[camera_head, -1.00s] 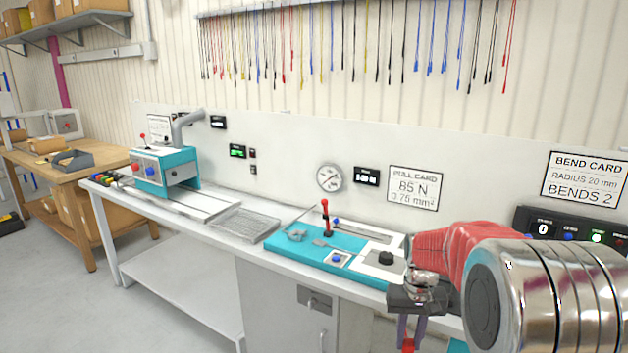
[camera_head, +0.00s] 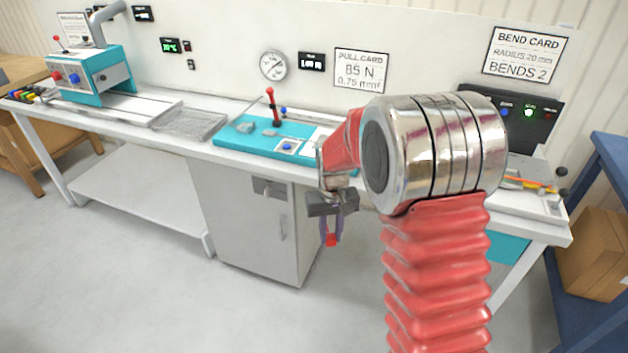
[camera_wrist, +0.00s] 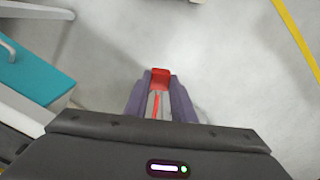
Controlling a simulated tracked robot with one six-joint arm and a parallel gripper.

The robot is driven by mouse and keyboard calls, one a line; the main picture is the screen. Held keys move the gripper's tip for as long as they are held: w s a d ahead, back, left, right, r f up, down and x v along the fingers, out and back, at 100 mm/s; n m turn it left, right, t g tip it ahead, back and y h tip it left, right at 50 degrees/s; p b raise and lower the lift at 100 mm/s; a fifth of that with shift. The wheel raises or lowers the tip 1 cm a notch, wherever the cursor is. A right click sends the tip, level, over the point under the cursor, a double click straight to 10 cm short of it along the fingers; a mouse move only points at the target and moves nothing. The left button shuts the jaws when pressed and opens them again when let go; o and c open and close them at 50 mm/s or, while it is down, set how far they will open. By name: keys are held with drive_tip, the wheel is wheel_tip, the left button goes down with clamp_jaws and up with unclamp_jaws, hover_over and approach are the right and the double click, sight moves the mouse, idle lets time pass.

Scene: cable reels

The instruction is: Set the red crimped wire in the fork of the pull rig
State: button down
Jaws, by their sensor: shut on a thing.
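My gripper (camera_head: 331,236) hangs in front of the bench, below the bench top, with its purple fingers pointing down. In the wrist view my gripper (camera_wrist: 160,88) is shut on the red crimped wire (camera_wrist: 157,106); a thin red strand and a red block show between the fingers. The wire's far end is hidden. The pull rig (camera_head: 228,142) is a teal plate on the bench with an upright red lever, behind and left of my gripper. A small grey piece on it may be the fork; it is too small to tell. My arm hides the rig's right end.
A wire-mesh tray (camera_head: 190,122) and a teal machine (camera_head: 85,80) stand left along the bench. A cabinet (camera_head: 240,215) is below the rig. A bending station (camera_head: 525,190) is on the right, beside blue shelving (camera_head: 590,245) with a cardboard box. The floor in front is clear.

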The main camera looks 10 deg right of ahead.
drive_tip(key=s+f, duration=0.3)
drive_tip(key=f, duration=0.7)
drive_tip(key=shift+s, duration=0.15)
drive_tip(key=shift+s+f, duration=0.1)
